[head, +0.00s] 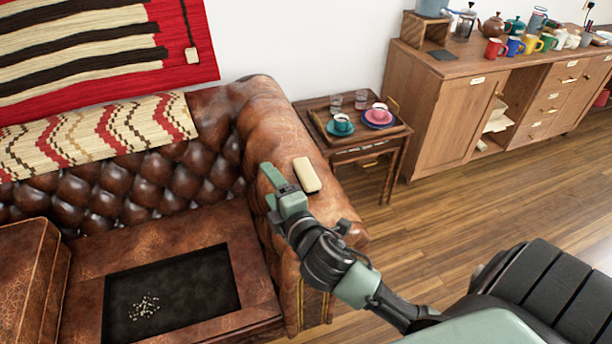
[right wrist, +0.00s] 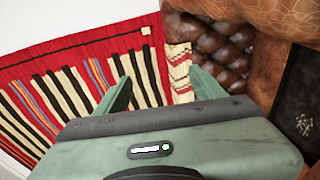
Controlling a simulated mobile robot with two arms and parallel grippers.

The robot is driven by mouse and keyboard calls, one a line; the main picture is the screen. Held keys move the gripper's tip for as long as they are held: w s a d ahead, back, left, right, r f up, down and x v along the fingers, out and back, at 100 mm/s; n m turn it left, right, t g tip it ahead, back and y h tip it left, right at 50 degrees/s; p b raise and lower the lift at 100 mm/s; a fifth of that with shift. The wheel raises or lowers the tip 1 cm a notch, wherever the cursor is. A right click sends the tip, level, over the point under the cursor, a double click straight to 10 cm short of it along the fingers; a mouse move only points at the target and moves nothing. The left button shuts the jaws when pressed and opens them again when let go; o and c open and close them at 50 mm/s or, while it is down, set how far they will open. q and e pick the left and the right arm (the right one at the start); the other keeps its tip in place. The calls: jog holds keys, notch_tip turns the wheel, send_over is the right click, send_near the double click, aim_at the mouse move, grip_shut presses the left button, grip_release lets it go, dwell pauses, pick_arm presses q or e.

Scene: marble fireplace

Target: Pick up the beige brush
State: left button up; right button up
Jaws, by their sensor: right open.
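The beige brush (head: 307,175) lies on top of the brown leather sofa arm (head: 288,135) in the head view. It is a small rounded block, and its underside is hidden. My right gripper (head: 270,184) is over the sofa arm, just left of the brush in the picture, and holds nothing. In the right wrist view my right gripper (right wrist: 160,82) has its two green fingers spread apart, with the patterned cloth beyond them. The brush does not show in that view. My left gripper is not in view.
A side table (head: 350,150) with cups and glasses stands behind the sofa arm. A wooden cabinet (head: 437,107) with mugs and pots is at the right. A black sunken panel (head: 172,295) with pale crumbs is in the sofa seat. Wood floor (head: 480,200) is free at the right.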

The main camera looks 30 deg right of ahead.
jog(key=w+a+r+n+t+y, duration=0.4)
jog(key=a+r+n+y, duration=0.2)
jog(key=r+n, duration=0.45)
jog(key=a+r+n+g+y, duration=0.15)
jog(key=a+n+y, duration=0.4)
jog(key=n, duration=0.65)
jog(key=n+g+h, duration=1.1)
jog(key=n+g, duration=0.3)
jog(key=n, duration=1.6)
send_over(307, 171)
jog(key=s, duration=0.3)
jog(key=shift+y, duration=0.25)
jog(key=f, duration=1.5)
jog(key=shift+w+a+f, duration=0.2)
jog(key=shift+w+f, duration=0.05)
jog(key=shift+f, duration=0.15)
jog(key=p+x, duration=0.2)
jog(key=x, duration=0.4)
jog(key=shift+f, duration=0.25)
jog(key=shift+w+f, duration=0.15)
jog(key=shift+f, duration=0.25)
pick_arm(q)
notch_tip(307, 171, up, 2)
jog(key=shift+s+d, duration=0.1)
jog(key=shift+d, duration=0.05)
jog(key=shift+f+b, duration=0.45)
pick_arm(e)
jog(key=shift+f, duration=0.25)
